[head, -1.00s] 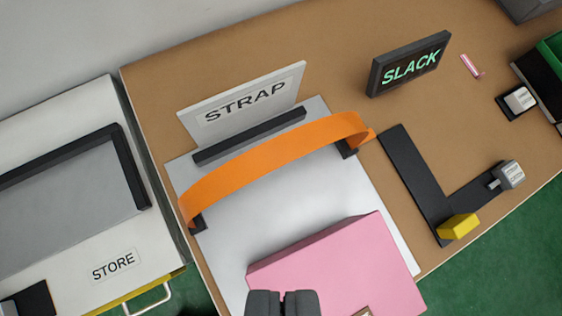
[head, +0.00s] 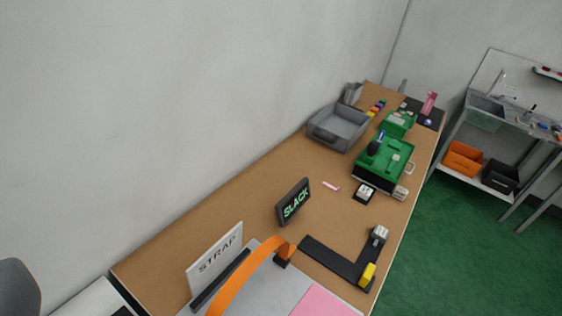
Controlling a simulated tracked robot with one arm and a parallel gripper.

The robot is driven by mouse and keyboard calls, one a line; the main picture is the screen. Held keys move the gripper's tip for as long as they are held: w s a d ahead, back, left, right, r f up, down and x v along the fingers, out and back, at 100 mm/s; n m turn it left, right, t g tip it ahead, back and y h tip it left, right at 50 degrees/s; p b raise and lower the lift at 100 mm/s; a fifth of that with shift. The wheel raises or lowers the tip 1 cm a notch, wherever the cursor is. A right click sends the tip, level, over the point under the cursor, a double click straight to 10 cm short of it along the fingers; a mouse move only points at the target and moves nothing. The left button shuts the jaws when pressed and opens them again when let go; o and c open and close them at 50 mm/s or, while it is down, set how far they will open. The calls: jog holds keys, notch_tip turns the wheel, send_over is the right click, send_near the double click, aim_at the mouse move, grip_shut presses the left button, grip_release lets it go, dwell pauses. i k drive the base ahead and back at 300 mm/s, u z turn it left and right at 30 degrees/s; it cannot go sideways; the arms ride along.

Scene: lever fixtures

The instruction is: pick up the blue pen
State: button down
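I cannot make out the blue pen with certainty. Several small thin items lie on the metal bench (head: 520,122) at the far right, and a few look bluish (head: 541,126), but they are too small to tell apart. A dark blue upright piece (head: 377,142) stands on the green box on the table; I cannot tell what it is. My gripper is not in view. A rounded grey shape at the lower left edge may be part of my own body.
The long brown table (head: 185,250) holds the STRAP sign (head: 214,259), orange strap (head: 243,277), SLACK sign (head: 293,202), black L-shaped track (head: 335,260), grey tray (head: 338,128) and green box (head: 397,160). Orange (head: 463,158) and black bins sit under the bench. Green floor (head: 460,250) is open.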

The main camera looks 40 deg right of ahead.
aim_at(382, 132)
jog(key=z, duration=0.5)
jog(key=k, duration=1.3)
jog(key=z, duration=1.05)
jog(key=i, duration=1.55)
jog(key=u, duration=0.3)
